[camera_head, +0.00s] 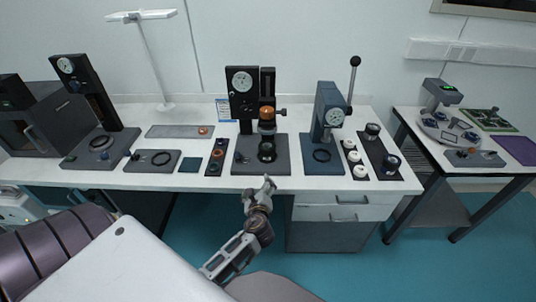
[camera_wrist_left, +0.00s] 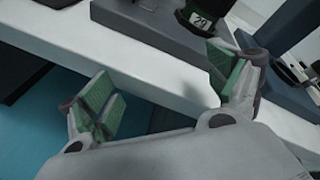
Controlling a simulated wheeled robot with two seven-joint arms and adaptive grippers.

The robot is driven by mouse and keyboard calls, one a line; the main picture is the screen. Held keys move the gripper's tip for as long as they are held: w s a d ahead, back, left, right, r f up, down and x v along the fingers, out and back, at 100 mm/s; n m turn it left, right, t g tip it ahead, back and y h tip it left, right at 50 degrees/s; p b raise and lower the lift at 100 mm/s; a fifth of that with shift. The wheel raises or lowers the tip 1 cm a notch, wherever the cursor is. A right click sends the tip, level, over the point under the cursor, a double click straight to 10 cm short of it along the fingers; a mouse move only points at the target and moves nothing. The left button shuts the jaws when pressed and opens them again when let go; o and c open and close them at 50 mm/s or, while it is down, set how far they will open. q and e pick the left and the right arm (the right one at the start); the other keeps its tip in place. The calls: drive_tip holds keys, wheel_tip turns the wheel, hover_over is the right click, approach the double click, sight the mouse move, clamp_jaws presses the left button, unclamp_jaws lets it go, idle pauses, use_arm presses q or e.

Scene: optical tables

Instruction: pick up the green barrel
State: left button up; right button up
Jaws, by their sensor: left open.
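A dark barrel (camera_head: 266,152) stands upright on the dark grey base of the middle gauge stand. In the left wrist view a dark barrel with a green band and a white label (camera_wrist_left: 198,14) shows at the top edge, cut off by the frame; it looks like the same one. My left gripper (camera_head: 258,186) is at the front edge of the table, in front of that stand. In the left wrist view the gripper (camera_wrist_left: 165,90) has its green-padded fingers wide apart with nothing between them. My right gripper is not in view.
The middle gauge stand (camera_head: 242,104) has an orange-topped part (camera_head: 267,113) above the barrel. A blue lever press (camera_head: 328,110) stands to its right, a dark strip with small round parts (camera_head: 216,156) to its left. The white table's front edge (camera_wrist_left: 150,84) passes behind the fingers.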

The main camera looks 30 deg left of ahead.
sight(267, 152)
use_arm(q)
drive_tip(key=w+r+m+t, duration=0.1)
drive_tip(key=r+m, duration=0.1)
drive_tip(key=w+r+m+t, duration=0.1)
drive_tip(key=r+m, duration=0.2)
drive_tip(key=w+r+m+t, duration=0.1)
drive_tip(key=r+m, duration=0.1)
drive_tip(key=shift+w+d+r+m+y, duration=0.2)
drive_tip(key=shift+w+d+m+y, duration=0.1)
drive_tip(key=shift+d, duration=0.05)
drive_tip(key=shift+w+d+r+m+t, duration=0.2)
drive_tip(key=shift+r+m+t, duration=0.2)
drive_tip(key=shift+m+t, duration=0.15)
drive_tip(key=shift+w+a, duration=0.15)
drive_tip(key=shift+p+x, duration=0.55)
drive_tip(key=shift+x, duration=3.45)
drive_tip(key=shift+w+f, duration=0.1)
drive_tip(key=shift+w, duration=0.05)
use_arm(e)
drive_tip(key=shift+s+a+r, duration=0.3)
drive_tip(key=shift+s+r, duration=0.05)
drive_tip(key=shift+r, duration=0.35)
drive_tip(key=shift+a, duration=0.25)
